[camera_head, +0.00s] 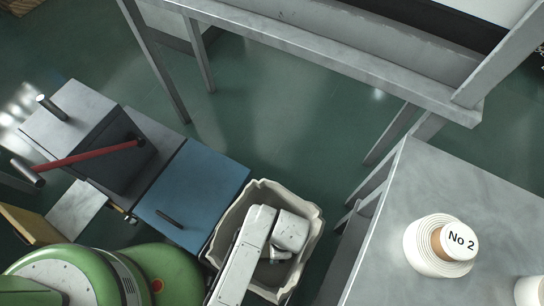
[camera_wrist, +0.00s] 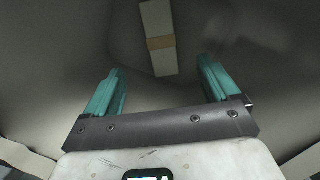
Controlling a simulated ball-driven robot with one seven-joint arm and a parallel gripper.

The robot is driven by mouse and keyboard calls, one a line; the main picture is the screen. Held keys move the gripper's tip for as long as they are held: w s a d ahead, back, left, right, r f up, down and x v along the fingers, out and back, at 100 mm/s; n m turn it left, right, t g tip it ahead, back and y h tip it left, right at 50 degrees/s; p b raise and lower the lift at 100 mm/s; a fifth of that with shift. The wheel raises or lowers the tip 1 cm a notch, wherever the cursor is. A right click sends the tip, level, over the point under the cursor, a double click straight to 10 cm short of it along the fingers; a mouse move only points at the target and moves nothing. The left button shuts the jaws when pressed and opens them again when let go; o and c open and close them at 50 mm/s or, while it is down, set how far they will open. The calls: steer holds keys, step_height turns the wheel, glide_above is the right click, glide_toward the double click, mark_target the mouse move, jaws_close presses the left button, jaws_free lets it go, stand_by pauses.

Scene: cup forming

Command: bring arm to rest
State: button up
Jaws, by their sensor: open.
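My gripper (camera_wrist: 162,92) shows in the wrist view with its two teal fingers apart and nothing between them. It faces into a pale container, with a white piece with a tan band (camera_wrist: 158,40) lying beyond the fingertips. In the head view my arm reaches over a cream bin (camera_head: 312,240) with a wavy rim, and the arm's end is down inside or over it. The fingers are hidden there by the arm.
A blue panel (camera_head: 195,190) and a machine with a red lever (camera_head: 85,154) stand left of the bin. A metal frame (camera_head: 330,50) stands behind. Green floor is open between them.

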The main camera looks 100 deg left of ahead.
steer(key=shift+w+r+p, duration=0.15)
steer(key=shift+r, duration=0.55)
steer(key=shift+w+r+p, duration=0.1)
steer(key=shift+r+p, duration=0.05)
steer(key=shift+r, duration=0.55)
step_height(320, 180, up, 9)
steer(key=p, duration=0.9)
steer(key=shift+r, duration=0.2)
steer(key=shift+r+p, duration=0.4)
steer(key=shift+p, duration=0.25)
